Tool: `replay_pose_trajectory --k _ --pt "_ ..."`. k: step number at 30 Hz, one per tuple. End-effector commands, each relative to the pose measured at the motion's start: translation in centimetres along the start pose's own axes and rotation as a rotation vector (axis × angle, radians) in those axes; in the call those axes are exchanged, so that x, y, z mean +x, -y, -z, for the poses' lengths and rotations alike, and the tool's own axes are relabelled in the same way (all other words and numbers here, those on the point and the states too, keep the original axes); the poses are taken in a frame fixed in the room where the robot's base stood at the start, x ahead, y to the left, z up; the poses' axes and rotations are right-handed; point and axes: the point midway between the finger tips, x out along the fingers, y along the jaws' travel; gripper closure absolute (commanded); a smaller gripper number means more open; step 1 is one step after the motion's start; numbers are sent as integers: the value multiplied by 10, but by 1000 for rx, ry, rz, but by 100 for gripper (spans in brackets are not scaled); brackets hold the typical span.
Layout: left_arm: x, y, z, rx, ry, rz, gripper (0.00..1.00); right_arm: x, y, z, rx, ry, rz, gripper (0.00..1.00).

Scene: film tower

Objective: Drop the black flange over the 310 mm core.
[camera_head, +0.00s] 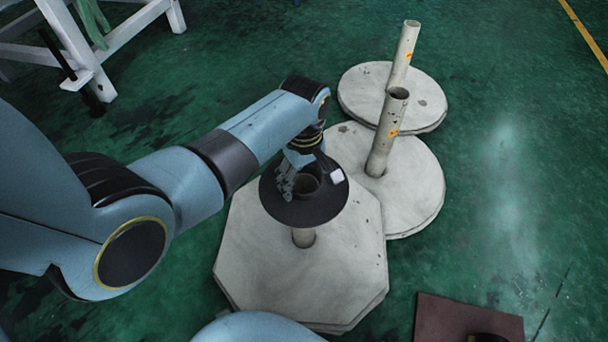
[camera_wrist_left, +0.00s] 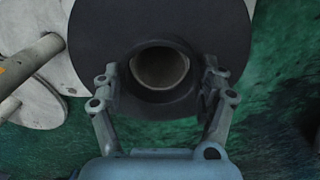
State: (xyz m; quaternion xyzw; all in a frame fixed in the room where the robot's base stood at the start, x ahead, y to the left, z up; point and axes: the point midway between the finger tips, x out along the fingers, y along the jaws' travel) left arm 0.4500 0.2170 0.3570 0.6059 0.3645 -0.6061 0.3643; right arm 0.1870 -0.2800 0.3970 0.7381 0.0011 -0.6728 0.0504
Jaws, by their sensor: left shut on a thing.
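The black flange (camera_head: 325,203), a flat disc with a raised hub and a white label, is in my left gripper (camera_head: 298,178). The fingers are shut on the hub from both sides, as the left wrist view shows on the flange (camera_wrist_left: 105,35). The flange hangs over the octagonal base, and a pale core (camera_head: 303,238) shows directly beneath it. The core's top is hidden by the flange. A pale round surface shows through the hub hole in the wrist view; I cannot tell whether the core has entered it. My right gripper is not in view.
Two taller pale cores stand behind, one on a middle round base (camera_head: 425,180) and one on a far round base (camera_head: 360,90). The octagonal base (camera_head: 345,270) lies in front. A white trestle (camera_head: 85,60) is at upper left, and a brown panel (camera_head: 445,315) at lower right. Green floor is clear right.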

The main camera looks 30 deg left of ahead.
Motion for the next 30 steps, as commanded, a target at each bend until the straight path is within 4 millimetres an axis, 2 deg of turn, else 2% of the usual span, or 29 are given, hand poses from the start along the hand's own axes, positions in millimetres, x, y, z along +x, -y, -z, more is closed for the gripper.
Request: replay_pose_trajectory --k 30 --pt "21 0 0 0 0 0 63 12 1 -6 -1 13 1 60"
